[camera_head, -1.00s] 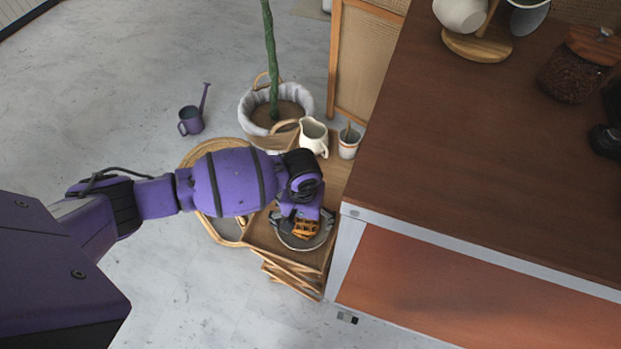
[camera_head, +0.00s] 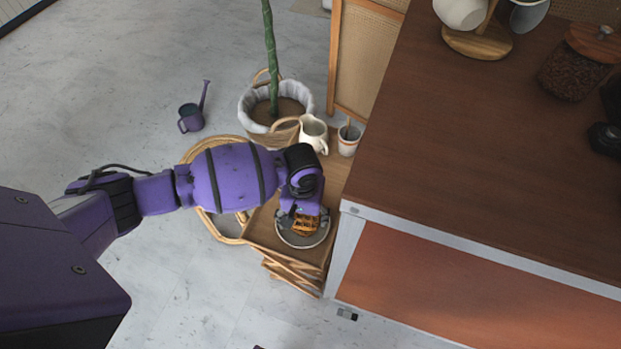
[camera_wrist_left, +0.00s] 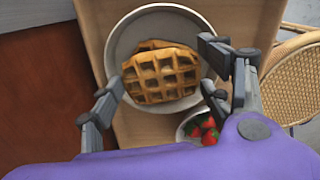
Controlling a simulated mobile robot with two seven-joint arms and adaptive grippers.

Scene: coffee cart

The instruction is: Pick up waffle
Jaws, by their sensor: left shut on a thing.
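A golden-brown waffle (camera_wrist_left: 163,77) lies between the fingers of my left gripper (camera_wrist_left: 162,90) in the left wrist view. Another waffle (camera_wrist_left: 154,44) shows partly behind it. Both are over a grey round plate (camera_wrist_left: 122,45). My left gripper (camera_head: 303,216) is shut on the front waffle, with one finger at each side. In the head view, the waffle (camera_head: 306,226) shows just below the gripper, over the plate (camera_head: 299,241). I cannot tell whether the held waffle is clear of the plate. My right gripper is not in view.
The plate stands on a wooden stand (camera_head: 262,236) close beside the coffee cart (camera_head: 480,150). A small bowl of strawberries (camera_wrist_left: 207,130) is beside the plate. A cream pitcher (camera_head: 313,133), a cup (camera_head: 348,140) and a potted plant (camera_head: 275,105) are behind.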

